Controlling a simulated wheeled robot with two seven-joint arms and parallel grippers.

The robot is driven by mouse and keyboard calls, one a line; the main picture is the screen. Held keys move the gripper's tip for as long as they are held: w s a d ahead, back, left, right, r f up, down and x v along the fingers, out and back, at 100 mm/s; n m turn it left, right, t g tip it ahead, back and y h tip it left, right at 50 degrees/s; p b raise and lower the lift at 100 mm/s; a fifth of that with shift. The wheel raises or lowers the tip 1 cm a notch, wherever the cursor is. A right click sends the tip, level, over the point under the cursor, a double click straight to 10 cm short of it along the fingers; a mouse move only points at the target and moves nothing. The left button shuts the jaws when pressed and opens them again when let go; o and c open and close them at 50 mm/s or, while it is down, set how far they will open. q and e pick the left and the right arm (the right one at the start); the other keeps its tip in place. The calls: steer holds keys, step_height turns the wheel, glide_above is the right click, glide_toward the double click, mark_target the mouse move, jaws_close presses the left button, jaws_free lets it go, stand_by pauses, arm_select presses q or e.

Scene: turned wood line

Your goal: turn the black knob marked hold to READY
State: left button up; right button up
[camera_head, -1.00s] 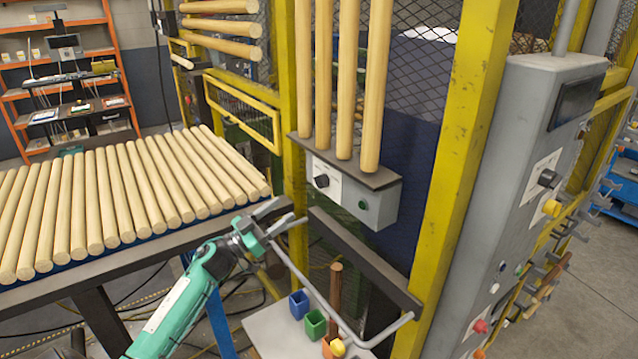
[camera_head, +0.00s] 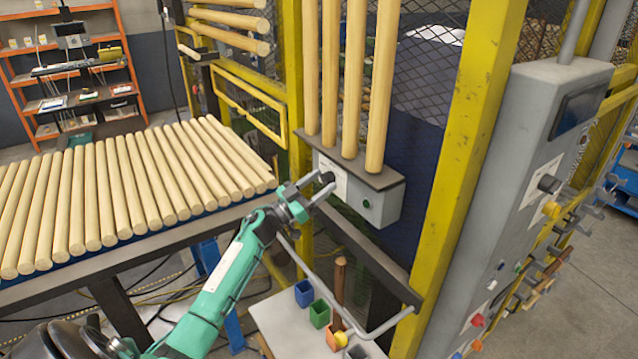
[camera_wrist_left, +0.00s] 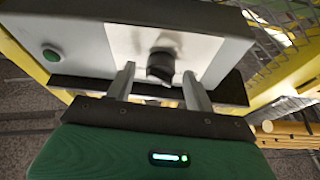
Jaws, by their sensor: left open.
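A black knob (camera_head: 326,178) sits on a white plate on the front of a grey box below the upright wooden rods. In the left wrist view the knob (camera_wrist_left: 160,66) lies between the fingertips, with a gap visible on each side. Its marking is too small to read, and I cannot tell which way it points. My left gripper (camera_head: 320,184) is open and close in front of the knob, partly covering it in the head view. My right gripper is not in view.
A green button (camera_head: 366,204) is beside the knob on the same box. A grey cabinet (camera_head: 520,150) at the right carries another black knob (camera_head: 549,184) and a yellow knob. A bent grey rail and small coloured bins (camera_head: 319,313) are below. Wooden rods (camera_head: 120,190) fill the left table.

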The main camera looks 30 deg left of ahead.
arm_select(q)
steer(key=shift+c, duration=0.4)
steer(key=c, duration=0.9)
